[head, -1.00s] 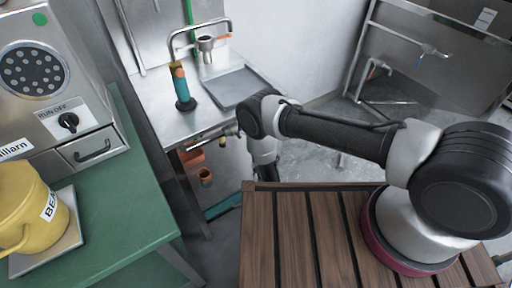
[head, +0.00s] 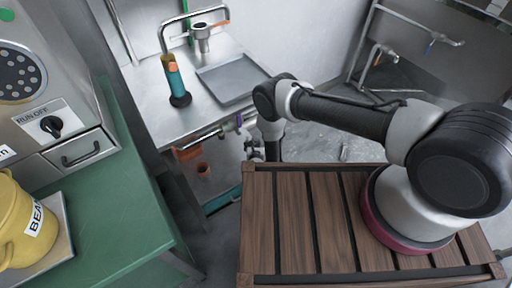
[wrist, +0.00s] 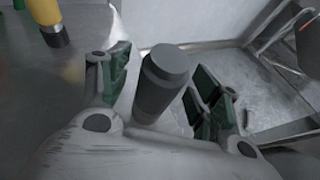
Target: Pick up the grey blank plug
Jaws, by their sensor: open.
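A dark grey stepped cylinder (wrist: 165,78), which looks like the grey blank plug, stands between my gripper's fingers in the wrist view. My gripper (wrist: 160,66) is open, with one green-padded finger to the left of the cylinder and the other to its right. Gaps show on both sides, so the fingers do not appear shut on it. In the head view my gripper hangs low beside the steel bench, partly hidden by my arm and the wooden slatted top, and I cannot make out the plug there.
The wooden slatted top (head: 292,205) is bare in front of my arm. A green table (head: 120,205) with a yellow bean pot (head: 18,215) stands left.

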